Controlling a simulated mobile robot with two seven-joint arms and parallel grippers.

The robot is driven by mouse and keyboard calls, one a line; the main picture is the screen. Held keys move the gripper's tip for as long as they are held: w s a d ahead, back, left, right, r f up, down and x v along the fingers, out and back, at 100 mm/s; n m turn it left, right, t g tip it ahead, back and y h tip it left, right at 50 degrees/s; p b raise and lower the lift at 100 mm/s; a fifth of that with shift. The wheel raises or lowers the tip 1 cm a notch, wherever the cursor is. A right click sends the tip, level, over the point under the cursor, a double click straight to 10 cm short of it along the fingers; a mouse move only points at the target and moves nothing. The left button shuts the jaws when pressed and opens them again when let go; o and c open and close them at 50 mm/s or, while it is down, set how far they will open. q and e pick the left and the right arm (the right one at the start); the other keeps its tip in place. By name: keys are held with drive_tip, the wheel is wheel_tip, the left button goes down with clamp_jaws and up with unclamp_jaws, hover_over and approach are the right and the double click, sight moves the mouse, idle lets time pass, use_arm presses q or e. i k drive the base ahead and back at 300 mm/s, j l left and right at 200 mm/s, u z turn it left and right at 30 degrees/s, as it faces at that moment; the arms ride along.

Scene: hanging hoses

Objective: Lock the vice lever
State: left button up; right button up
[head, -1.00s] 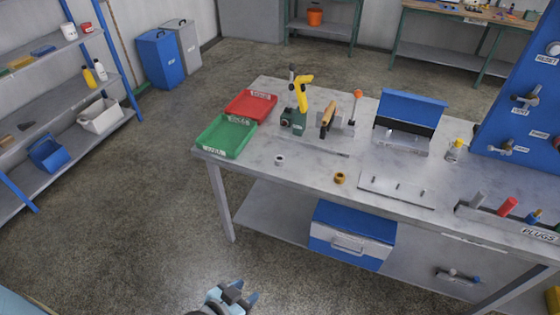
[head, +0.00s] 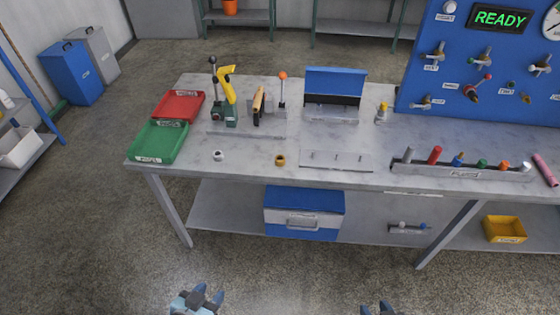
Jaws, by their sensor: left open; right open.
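On the workbench's back left stands a grey fixture plate (head: 246,129). An upright lever with an orange knob (head: 282,75) stands at its right end. It looks like the vice lever, but which part is the vice is hard to tell at this size. A brown-handled piece (head: 258,106) stands left of the lever. At the plate's left end is a green device (head: 231,114) with a yellow handle (head: 227,85) and a black-knobbed rod (head: 213,68). My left gripper (head: 207,294) and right gripper (head: 376,307) are low at the picture's bottom, open and empty, well short of the bench.
A red tray (head: 178,92) and green tray (head: 158,159) are on the bench's left end. A white ring (head: 218,156) and brass ring (head: 280,160) lie near the front. An open blue box (head: 335,82) stands right of the lever. The floor before the bench is clear.

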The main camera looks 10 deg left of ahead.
sight(282, 75)
drive_tip(key=i+j, duration=0.9)
drive_tip(key=i, duration=0.25)
drive_tip(key=z, duration=1.25)
